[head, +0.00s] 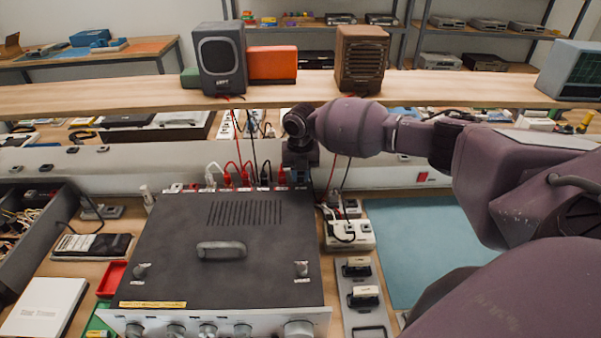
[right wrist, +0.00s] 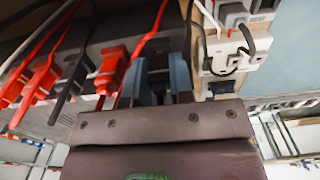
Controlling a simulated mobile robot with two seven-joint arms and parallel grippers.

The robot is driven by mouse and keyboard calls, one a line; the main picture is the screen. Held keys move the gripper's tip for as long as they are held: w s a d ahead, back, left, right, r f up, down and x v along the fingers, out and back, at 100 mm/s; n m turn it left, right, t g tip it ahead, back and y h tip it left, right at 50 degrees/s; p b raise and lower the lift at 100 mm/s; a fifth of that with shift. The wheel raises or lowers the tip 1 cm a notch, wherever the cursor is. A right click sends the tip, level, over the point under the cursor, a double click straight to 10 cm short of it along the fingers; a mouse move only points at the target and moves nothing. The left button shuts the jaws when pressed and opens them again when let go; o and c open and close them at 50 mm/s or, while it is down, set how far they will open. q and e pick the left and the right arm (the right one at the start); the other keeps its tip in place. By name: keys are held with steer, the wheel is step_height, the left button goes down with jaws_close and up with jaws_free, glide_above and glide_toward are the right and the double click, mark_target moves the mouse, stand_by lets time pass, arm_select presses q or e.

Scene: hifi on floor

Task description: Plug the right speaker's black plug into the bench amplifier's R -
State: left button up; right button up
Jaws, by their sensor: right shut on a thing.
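The bench amplifier (head: 215,235) is a dark box with a handle on top and knobs on its front. Red plugs (head: 245,178) and a black plug (head: 265,178) stand along its rear edge; red plugs (right wrist: 112,68) also show in the right wrist view. My right gripper (head: 299,175) points down at the rear right corner of the amplifier. Its blue-padded fingers (right wrist: 166,82) are shut on the black plug, mostly hidden between them, with a black cable (right wrist: 188,30) rising from there. I cannot tell whether the plug is in a socket. The right speaker (head: 362,60) is brown, on the shelf.
A grey speaker (head: 221,60) and an orange box (head: 272,64) share the wooden shelf (head: 110,96). A white power strip (head: 348,233) lies right of the amplifier, beside a blue mat (head: 415,235). Red and black cables hang behind the amplifier.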

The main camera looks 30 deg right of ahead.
stand_by(0.6)
steer(key=shift+f, duration=0.15)
stand_by(0.4)
stand_by(0.4)
steer(key=shift+p, duration=0.45)
stand_by(0.4)
stand_by(0.8)
steer(key=shift+f, duration=0.1)
stand_by(0.7)
steer(key=o, duration=0.9)
steer(key=shift+o, duration=0.2)
